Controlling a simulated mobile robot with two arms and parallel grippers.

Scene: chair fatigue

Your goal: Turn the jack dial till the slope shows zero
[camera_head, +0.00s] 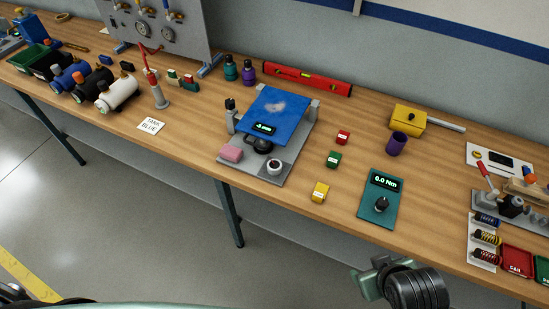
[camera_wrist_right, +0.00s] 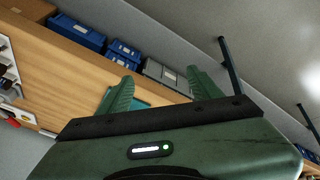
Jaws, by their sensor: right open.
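The jack stand has a grey base (camera_head: 231,167) and a tilted blue plate (camera_head: 277,113) on top. A small display (camera_head: 264,128) on its front glows green, but its reading is too small to make out. A black knob (camera_head: 262,146) sits just below the display. A round white-and-black dial (camera_head: 274,167) stands on the front of the base. My right gripper (camera_head: 366,282) is open and empty in front of the table, low and right of the jack, apart from it. It also shows open in the right wrist view (camera_wrist_right: 160,90). My left gripper is not in view.
A teal torque gauge (camera_head: 378,207) reading 0.0 Nm lies right of the jack. Yellow (camera_head: 320,192), green (camera_head: 334,159) and red (camera_head: 342,137) blocks lie between them. A pink block (camera_head: 231,154) rests on the base. A red level (camera_head: 294,78) lies behind. Floor is clear in front.

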